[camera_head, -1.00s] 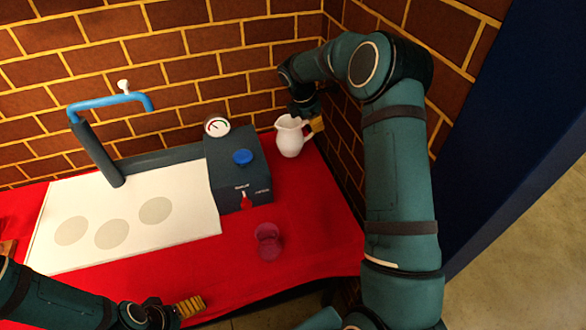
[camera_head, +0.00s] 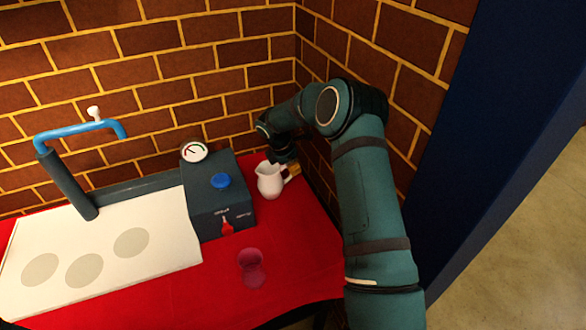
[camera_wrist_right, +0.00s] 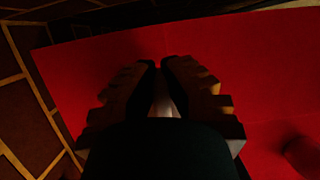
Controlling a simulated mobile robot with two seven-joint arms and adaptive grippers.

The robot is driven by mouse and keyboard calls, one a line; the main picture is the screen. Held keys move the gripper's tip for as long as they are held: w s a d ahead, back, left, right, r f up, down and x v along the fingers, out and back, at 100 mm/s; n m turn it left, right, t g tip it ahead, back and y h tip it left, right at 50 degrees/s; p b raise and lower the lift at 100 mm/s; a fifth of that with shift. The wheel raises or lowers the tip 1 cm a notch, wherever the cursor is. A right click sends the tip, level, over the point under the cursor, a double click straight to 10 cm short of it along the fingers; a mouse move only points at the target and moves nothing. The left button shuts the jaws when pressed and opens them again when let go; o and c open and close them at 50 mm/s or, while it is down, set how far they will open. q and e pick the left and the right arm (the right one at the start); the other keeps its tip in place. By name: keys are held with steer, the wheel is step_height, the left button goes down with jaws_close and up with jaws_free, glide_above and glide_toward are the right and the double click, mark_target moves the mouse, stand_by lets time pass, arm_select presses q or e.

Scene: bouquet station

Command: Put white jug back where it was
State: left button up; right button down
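The white jug (camera_head: 270,180) stands upright at the back right of the red-covered table, right of the dark machine. Its base appears to be on the cloth, but contact is hard to tell. My right gripper (camera_head: 292,171) is at the jug's right side, at its handle. In the right wrist view, the fingers (camera_wrist_right: 165,82) are close together with a pale strip of the jug (camera_wrist_right: 163,103) between them, so the gripper looks shut on the handle. Most of the jug is hidden there. My left gripper is out of view.
The dark machine (camera_head: 218,208) with a blue knob and a gauge (camera_head: 194,152) stands left of the jug. A pink glass (camera_head: 252,268) is nearer the front. A white board (camera_head: 95,285) with grey circles lies left. Brick walls are close behind and right.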

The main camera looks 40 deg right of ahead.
steer(key=shift+r, duration=0.15)
steer(key=c, duration=1.1)
jaws_free()
steer(key=shift+c, duration=0.2)
steer(key=p+v, duration=0.2)
steer(key=v, duration=1)
